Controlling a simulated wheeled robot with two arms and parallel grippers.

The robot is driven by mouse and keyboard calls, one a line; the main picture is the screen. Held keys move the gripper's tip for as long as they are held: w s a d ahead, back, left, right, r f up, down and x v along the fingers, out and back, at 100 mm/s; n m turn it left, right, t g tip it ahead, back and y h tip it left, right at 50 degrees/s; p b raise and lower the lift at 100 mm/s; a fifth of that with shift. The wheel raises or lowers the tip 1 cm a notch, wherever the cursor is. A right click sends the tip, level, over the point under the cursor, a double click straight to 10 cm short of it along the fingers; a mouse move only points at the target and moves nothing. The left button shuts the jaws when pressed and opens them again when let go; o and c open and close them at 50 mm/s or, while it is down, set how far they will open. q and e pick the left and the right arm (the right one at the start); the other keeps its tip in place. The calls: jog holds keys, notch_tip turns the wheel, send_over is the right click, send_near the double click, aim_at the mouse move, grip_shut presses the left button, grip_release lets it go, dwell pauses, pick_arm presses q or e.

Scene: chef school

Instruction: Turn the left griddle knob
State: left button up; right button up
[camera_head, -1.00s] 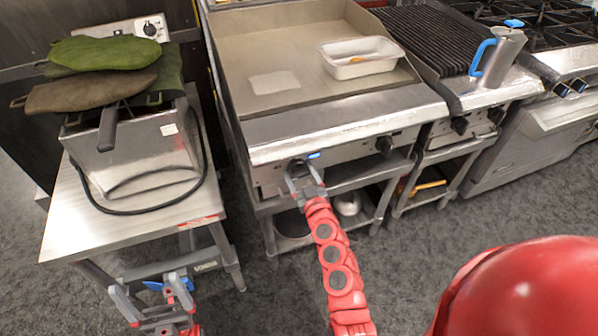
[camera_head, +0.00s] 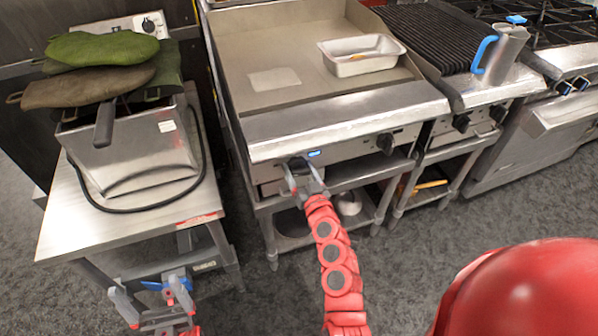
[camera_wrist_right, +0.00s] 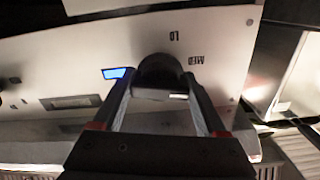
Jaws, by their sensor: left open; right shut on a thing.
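The griddle (camera_head: 285,95) stands in the middle of the head view with its control panel on the front. Its left knob (camera_wrist_right: 160,75) is black and sits between the fingers of my right gripper (camera_wrist_right: 163,100) in the right wrist view. My right gripper (camera_head: 304,178) is shut on this knob, which it partly hides in the head view. A small blue light (camera_head: 314,153) glows beside the knob. The griddle's right knob (camera_head: 385,143) is free. My left gripper (camera_head: 152,296) is open and empty, low at the left, in front of the side table.
A metal tray (camera_head: 361,69) and a pale flat sheet lie on the griddle. A fryer (camera_head: 135,155) topped with green and brown pads stands on a steel table at left. A jug with a blue handle (camera_head: 484,54) stands at right. Floor in front is clear.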

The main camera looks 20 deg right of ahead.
jog(key=m+b, duration=0.1)
jog(key=m, duration=0.3)
jog(key=shift+f+m, duration=0.15)
jog(key=shift+m, duration=0.25)
jog(key=m+b, duration=0.1)
jog(key=m, duration=0.2)
jog(key=shift+m, duration=0.3)
jog(key=m, duration=0.3)
jog(key=shift+m, duration=0.3)
jog(key=shift+m+b, duration=0.3)
jog(key=shift+m, duration=1.5)
jog(key=o, duration=1.3)
